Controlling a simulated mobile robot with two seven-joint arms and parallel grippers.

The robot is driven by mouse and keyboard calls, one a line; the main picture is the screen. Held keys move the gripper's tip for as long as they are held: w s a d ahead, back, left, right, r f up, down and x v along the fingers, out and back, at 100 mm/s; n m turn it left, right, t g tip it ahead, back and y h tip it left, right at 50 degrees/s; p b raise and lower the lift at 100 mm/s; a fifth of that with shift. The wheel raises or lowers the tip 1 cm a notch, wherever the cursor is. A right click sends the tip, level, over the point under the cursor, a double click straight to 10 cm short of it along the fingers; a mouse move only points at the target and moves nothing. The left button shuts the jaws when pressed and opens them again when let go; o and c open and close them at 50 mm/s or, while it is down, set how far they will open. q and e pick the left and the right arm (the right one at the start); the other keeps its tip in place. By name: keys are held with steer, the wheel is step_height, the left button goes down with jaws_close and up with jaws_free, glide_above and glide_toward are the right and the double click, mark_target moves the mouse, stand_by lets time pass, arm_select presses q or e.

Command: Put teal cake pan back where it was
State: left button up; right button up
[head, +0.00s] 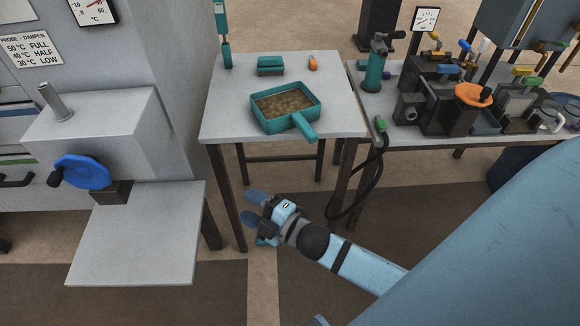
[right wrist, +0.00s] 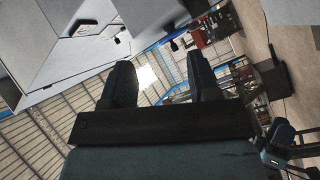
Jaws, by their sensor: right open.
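The teal cake pan (head: 305,125) sits on the grey table in the middle of the head view. It is square with a handle pointing toward the front right, and it holds a brown, lumpy filling. My right gripper (head: 250,207) is in front of the table, below its top and apart from the pan. Its two fingers stand apart with nothing between them; the open fingers also show in the right wrist view (right wrist: 162,85). The pan does not show in the right wrist view.
A press with a blue handwheel (head: 82,172) and a low grey shelf (head: 140,240) stands at the left. On the table (head: 225,115) lie a teal block (head: 270,66) and an orange item (head: 313,63). A bench with valves and an orange wheel (head: 473,95) stands at the right.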

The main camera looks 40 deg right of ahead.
steer(key=s+d+f+m+g+h, duration=0.1)
steer(key=s+f+m+g+h, duration=0.3)
steer(key=s+f+m, duration=0.8)
steer(key=s+m+g, duration=0.1)
steer(key=m+g, duration=0.1)
steer(key=m, duration=0.1)
steer(key=shift+d, duration=0.25)
arm_select(q)
steer(key=shift+d, duration=0.1)
arm_select(e)
steer(key=shift+w+r, duration=0.1)
arm_select(q)
step_height(320, 180, up, 13)
steer(key=a+p, duration=0.1)
steer(key=p, duration=1.4)
steer(key=shift+s+a+r, duration=0.2)
steer(key=shift+s, duration=0.1)
arm_select(e)
step_height(320, 180, up, 14)
steer(key=shift+s+d+n, duration=0.2)
steer(key=shift+d+n, duration=0.1)
steer(key=shift+d, duration=0.1)
